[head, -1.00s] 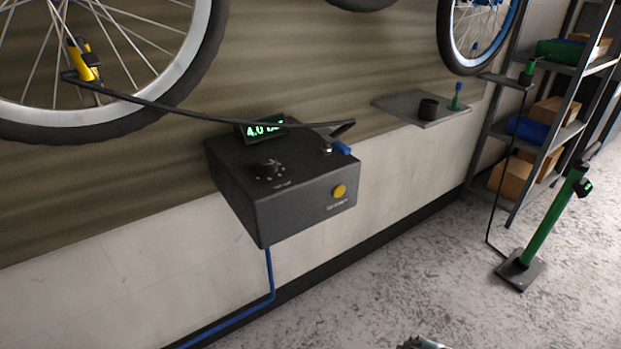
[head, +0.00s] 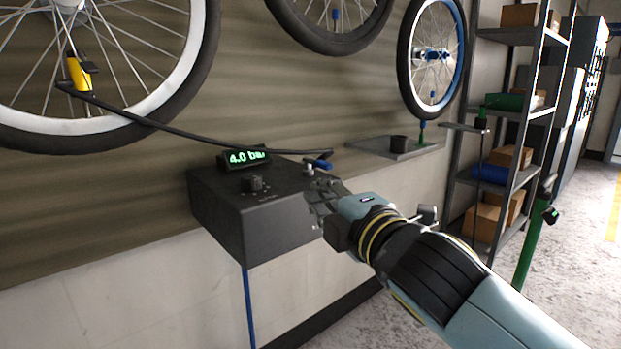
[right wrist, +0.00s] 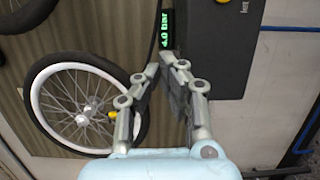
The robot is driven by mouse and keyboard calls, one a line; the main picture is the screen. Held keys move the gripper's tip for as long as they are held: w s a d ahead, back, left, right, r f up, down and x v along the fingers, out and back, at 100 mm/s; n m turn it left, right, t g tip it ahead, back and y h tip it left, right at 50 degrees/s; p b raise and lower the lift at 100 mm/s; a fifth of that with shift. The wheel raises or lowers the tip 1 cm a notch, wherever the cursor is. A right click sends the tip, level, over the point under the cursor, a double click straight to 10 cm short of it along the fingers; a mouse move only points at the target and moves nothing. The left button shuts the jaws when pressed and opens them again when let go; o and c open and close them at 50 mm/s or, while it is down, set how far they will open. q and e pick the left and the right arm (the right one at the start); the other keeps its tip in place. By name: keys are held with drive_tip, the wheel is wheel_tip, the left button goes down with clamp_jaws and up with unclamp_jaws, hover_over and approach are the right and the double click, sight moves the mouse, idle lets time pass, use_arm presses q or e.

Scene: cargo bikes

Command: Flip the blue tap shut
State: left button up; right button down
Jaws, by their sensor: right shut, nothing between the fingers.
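The blue tap (head: 321,163) is a small lever at the back right of the dark pump box (head: 215,212), where the black hose meets it. The lever lies sideways in the head view. My right gripper (head: 312,182) is shut and empty, with its fingertips at the box's right end, close below the tap. I cannot tell whether they touch. In the right wrist view its fingers (right wrist: 167,62) come together near the lit display (right wrist: 167,32); the tap is not clearly visible there. The left gripper is not in view.
The display (head: 245,157) reads 4.0 bar, with a black knob (head: 254,184) below it. The black hose (head: 190,138) runs to a yellow pump head (head: 79,74) at the left wheel. A small shelf (head: 395,149) and a metal rack (head: 520,115) stand right.

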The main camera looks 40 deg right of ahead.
sight(317, 163)
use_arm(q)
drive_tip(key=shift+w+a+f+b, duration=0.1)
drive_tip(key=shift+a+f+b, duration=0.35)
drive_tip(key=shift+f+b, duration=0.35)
use_arm(e)
drive_tip(key=w+d, duration=0.5)
drive_tip(key=w, duration=0.5)
drive_tip(key=shift+d, duration=0.35)
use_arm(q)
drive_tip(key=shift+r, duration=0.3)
use_arm(e)
drive_tip(key=shift+w, duration=0.1)
